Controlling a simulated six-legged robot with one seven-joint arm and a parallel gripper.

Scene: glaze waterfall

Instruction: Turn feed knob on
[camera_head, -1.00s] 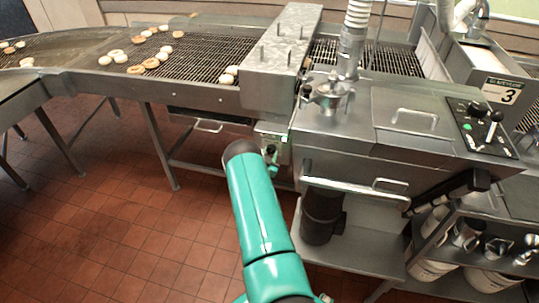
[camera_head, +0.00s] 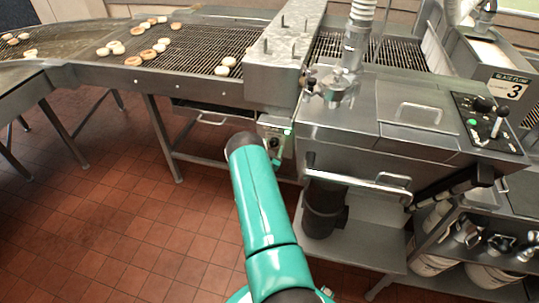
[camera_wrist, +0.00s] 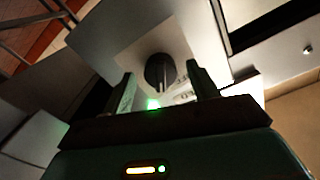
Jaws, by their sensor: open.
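The feed knob appears to be the dark round knob (camera_wrist: 160,72) with a raised grip bar, on a pale metal face in the wrist view. My gripper (camera_wrist: 160,90) is open, with one finger on each side of the knob and visible gaps between. A green glow shows just below the knob. In the head view, a small metal control box (camera_head: 273,125) under the conveyor hood bears a lit green lamp (camera_head: 287,132) and a dark knob (camera_head: 274,143). My arm hides most of my gripper there.
A conveyor (camera_head: 190,52) carries several doughnuts at the upper left. A steel glaze tank (camera_head: 375,110) with a front rail stands right of the box. A second panel (camera_head: 487,122) with a lever is at the far right. The tiled floor (camera_head: 110,210) at left is clear.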

